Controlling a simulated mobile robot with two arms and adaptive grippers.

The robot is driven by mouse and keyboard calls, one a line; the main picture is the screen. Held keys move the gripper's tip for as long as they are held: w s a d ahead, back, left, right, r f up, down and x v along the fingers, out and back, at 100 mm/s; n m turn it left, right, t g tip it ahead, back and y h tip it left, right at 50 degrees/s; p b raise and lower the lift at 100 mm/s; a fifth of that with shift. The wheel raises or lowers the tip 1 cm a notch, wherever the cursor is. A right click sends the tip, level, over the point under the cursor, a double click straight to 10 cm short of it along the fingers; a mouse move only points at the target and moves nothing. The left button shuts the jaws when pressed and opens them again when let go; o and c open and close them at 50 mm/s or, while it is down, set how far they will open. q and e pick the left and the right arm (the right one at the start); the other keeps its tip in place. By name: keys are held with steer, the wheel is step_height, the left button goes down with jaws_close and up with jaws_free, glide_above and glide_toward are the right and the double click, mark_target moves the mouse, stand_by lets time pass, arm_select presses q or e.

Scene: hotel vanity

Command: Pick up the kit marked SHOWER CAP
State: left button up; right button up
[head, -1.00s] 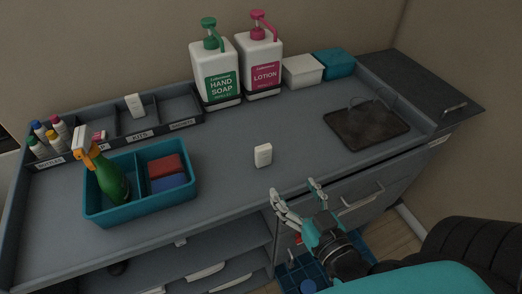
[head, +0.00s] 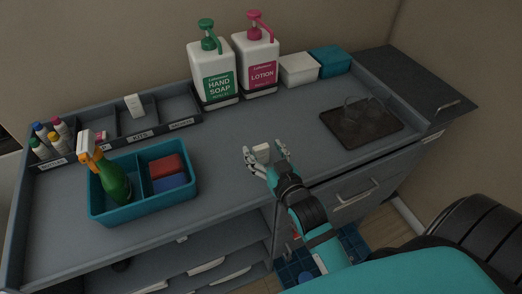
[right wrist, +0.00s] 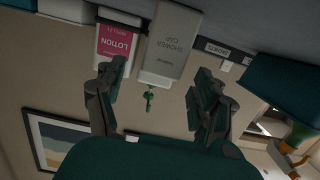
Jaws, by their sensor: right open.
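The SHOWER CAP kit is a small white box (head: 262,153) standing on the counter. In the right wrist view the kit (right wrist: 170,45) shows its SHOWER CAP lettering and sits ahead of the fingers. My right gripper (head: 265,160) is open, with its fingertips on either side of the kit. In the right wrist view my right gripper (right wrist: 157,85) shows a gap between each finger and the kit. The kit's lower part is partly hidden by the gripper in the head view. My left gripper is not in view.
A teal caddy (head: 118,213) with a green spray bottle stands left. Behind are a divided organizer (head: 165,130) holding another white box (head: 134,105), the hand soap (head: 214,80) and the lotion (head: 257,65). A dark tray (head: 375,137) lies right. The counter around the kit is clear.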

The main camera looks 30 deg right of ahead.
steer(key=shift+w+d+f, duration=0.1)
steer(key=shift+w+f, duration=0.05)
steer(key=shift+w, duration=0.5)
steer(key=c, duration=0.9)
steer(key=shift+o, duration=0.2)
